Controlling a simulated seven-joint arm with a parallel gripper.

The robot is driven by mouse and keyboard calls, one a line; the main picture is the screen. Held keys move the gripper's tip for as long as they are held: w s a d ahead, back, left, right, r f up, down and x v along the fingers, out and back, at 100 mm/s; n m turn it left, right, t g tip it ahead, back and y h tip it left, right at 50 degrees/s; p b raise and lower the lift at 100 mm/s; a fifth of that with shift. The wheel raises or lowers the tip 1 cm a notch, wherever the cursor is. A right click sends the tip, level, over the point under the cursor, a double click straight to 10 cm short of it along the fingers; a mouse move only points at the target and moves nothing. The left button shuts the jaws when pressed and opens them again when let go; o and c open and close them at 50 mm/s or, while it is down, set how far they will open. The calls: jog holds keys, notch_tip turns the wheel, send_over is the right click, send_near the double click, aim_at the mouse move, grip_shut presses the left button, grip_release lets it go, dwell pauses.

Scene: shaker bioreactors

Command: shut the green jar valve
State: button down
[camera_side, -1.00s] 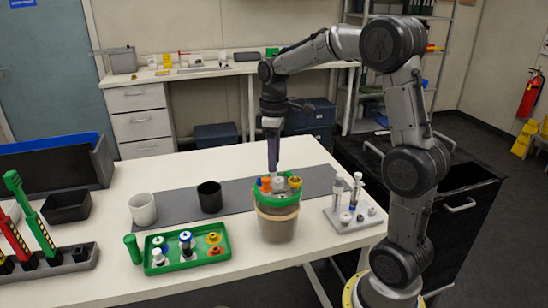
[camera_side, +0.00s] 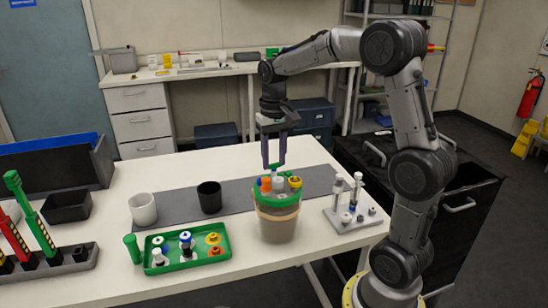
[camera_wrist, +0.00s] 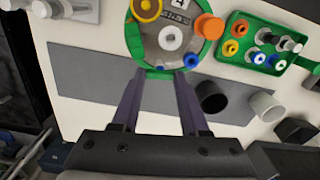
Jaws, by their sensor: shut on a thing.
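The jar (camera_side: 278,226) is a tan, bucket-like vessel with a green rim, standing on the table near the right front edge. Its lid carries orange, white and yellow fittings. The green valve (camera_wrist: 160,74) shows at the rim in the wrist view, between my fingertips. In the side view it is mostly hidden behind the lid fittings. My gripper (camera_side: 273,167) points down at the far side of the jar's top, with its two purple fingers seen side by side. My gripper is shut on the green valve.
A green tray (camera_side: 220,257) with small caps and fittings lies left of the jar. A white cup (camera_side: 143,209) and a black cup (camera_side: 210,197) stand behind it. A white rack (camera_side: 356,222) with upright parts stands close on the right. The grey mat (camera_side: 238,190) behind is mostly clear.

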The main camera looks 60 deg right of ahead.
aim_at(274, 164)
jog(key=shift+m, duration=1.2)
jog(key=shift+c, duration=2)
grip_release()
notch_tip(274, 164, up, 14)
